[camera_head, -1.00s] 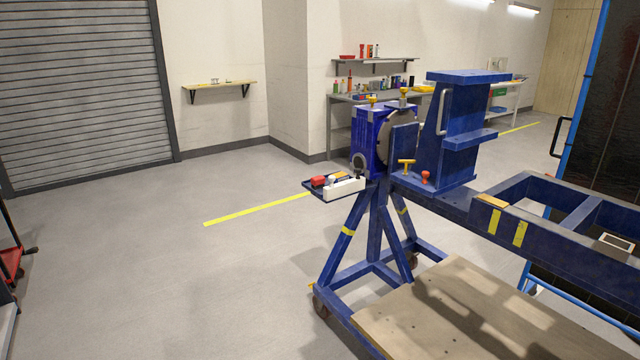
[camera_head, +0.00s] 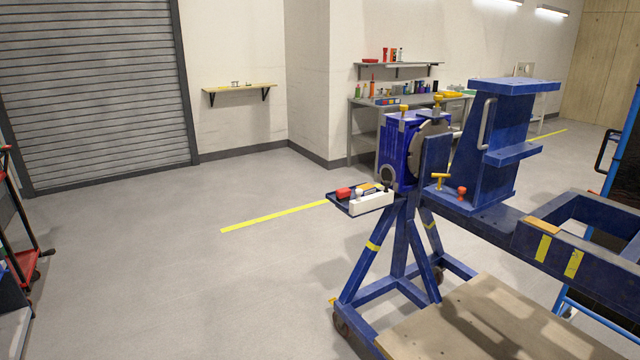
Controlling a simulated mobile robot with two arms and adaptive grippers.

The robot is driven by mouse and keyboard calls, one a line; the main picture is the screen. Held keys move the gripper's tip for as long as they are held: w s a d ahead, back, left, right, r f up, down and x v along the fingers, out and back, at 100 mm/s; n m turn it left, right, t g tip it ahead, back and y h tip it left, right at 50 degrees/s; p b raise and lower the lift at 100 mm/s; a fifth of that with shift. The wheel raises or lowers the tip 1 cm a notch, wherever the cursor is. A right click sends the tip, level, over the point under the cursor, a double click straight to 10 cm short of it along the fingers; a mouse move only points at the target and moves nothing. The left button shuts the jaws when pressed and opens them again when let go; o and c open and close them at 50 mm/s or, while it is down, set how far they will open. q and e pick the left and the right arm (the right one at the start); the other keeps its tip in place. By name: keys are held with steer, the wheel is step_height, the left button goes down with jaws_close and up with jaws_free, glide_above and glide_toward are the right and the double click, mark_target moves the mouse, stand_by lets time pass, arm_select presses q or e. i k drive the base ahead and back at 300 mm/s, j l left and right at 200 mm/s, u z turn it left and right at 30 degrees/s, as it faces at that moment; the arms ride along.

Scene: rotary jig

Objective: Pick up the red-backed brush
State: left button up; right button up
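A small dark tray (camera_head: 338,202) is fixed to the side of the blue rotary jig (camera_head: 402,150), under its round plate. In it are a red item (camera_head: 343,193), a white block-shaped item (camera_head: 372,204) and a yellow-orange item (camera_head: 370,188). The red item may be the red-backed brush, but it is too small to tell. Neither of my grippers is in view.
The jig's blue frame and a wooden platform (camera_head: 490,325) fill the lower right. A red cart (camera_head: 22,265) stands at the left edge. A workbench (camera_head: 362,103) and a wall shelf (camera_head: 240,88) are at the back. The grey floor at centre left is clear.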

mark_target(343, 195)
steer(key=i+j+u, duration=0.2)
steer(key=i, duration=0.75)
steer(key=i+u, duration=0.2)
steer(key=i, duration=0.7)
